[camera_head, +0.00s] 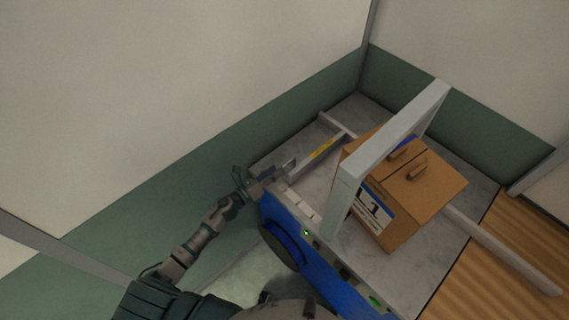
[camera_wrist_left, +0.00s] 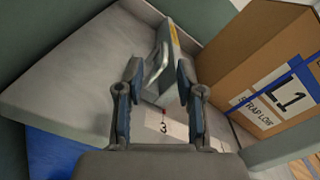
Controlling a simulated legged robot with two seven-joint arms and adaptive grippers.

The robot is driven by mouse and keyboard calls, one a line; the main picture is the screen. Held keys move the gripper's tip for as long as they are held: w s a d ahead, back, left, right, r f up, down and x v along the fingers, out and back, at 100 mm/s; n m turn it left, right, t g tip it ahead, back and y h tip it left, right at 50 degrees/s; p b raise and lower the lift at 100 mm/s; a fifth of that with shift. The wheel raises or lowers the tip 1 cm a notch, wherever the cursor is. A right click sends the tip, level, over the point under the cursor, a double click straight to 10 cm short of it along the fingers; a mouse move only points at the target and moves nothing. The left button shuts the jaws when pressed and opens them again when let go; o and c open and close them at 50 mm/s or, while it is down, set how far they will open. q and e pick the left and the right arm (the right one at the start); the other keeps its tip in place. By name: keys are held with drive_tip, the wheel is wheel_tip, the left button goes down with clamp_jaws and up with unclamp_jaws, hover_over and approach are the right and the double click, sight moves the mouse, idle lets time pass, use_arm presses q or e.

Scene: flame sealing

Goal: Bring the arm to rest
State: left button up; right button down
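My left arm reaches in from the lower left in the head view. Its gripper (camera_head: 262,176) is over the left edge of a grey-topped bench (camera_head: 290,140). In the left wrist view the two fingers of the left gripper (camera_wrist_left: 158,76) are spread apart with nothing clamped between them. A grey handle (camera_wrist_left: 157,62) shows beyond the fingertips; I cannot tell whether the fingers touch it. My right gripper does not show in either view.
A brown carton (camera_head: 420,198) labelled L1 sits on the bench beneath a grey arch (camera_head: 400,130). It also shows in the wrist view (camera_wrist_left: 250,55). A blue front panel (camera_head: 310,255) faces me. A wall with a green lower band (camera_head: 190,170) is close on the left.

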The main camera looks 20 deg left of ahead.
use_arm(q)
drive_tip(key=shift+v, duration=1.15)
drive_tip(key=shift+a, duration=0.1)
